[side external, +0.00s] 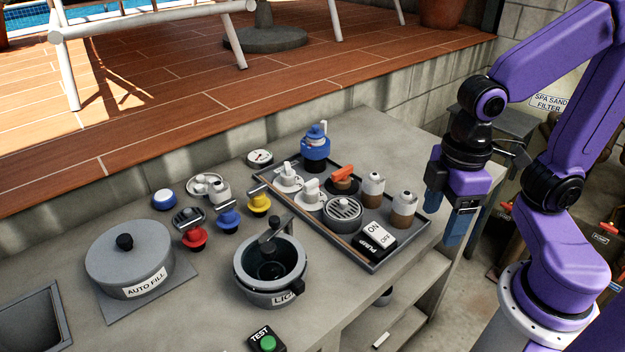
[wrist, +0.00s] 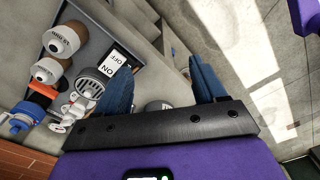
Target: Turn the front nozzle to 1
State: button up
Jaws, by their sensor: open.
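Two upright nozzle-like fittings with white tops and brown bases stand on the right part of a dark tray. The farther one (side external: 373,188) is beside the nearer one (side external: 404,206); they also show in the wrist view, upper left (wrist: 62,40) and below it (wrist: 47,71). Small lettering on them is too small to read. Two white-handled knobs (side external: 288,178) (side external: 310,191) stand further left; I cannot tell which part is the front nozzle. My gripper (side external: 449,218) points down right of the tray, open and empty, apart from everything. Its blue fingers show in the wrist view (wrist: 160,85).
The tray (side external: 428,222) also holds a blue valve (side external: 315,148), an orange lever (side external: 344,174), a round grey grate (side external: 342,212) and a pump switch (side external: 379,236). A grey pot (side external: 240,272) and coloured knobs stand left on the counter. The counter's right edge is near my gripper.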

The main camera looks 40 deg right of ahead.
jog(key=w+a+r+m, duration=0.1)
jog(key=w+a+m, duration=0.1)
jog(key=w, duration=0.4)
jog(key=w+a+r+m, duration=0.2)
jog(key=w, duration=0.3)
notch_tip(320, 180, up, 2)
jog(key=m, duration=0.7)
send_over(312, 182)
notch_tip(312, 182, down, 17)
jog(key=shift+f, duration=0.15)
jog(key=c, duration=1.1)
